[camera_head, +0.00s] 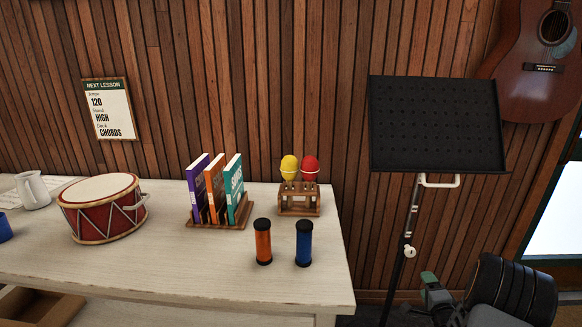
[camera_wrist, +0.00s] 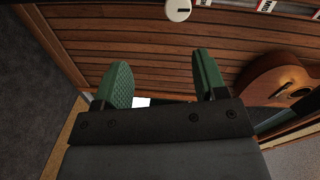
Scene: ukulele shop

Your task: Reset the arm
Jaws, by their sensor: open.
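My gripper (camera_wrist: 161,78) shows in the wrist view with its two green fingers apart and nothing between them. Beyond the fingers are wood wall slats.
A black music stand (camera_head: 437,124) stands right of the table (camera_head: 190,262). On the table are a red drum (camera_head: 103,210), books in a rack (camera_head: 215,190), yellow and red maracas (camera_head: 300,168) in a holder, and orange and blue shakers (camera_head: 284,243). A guitar (camera_head: 535,75) hangs at the right.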

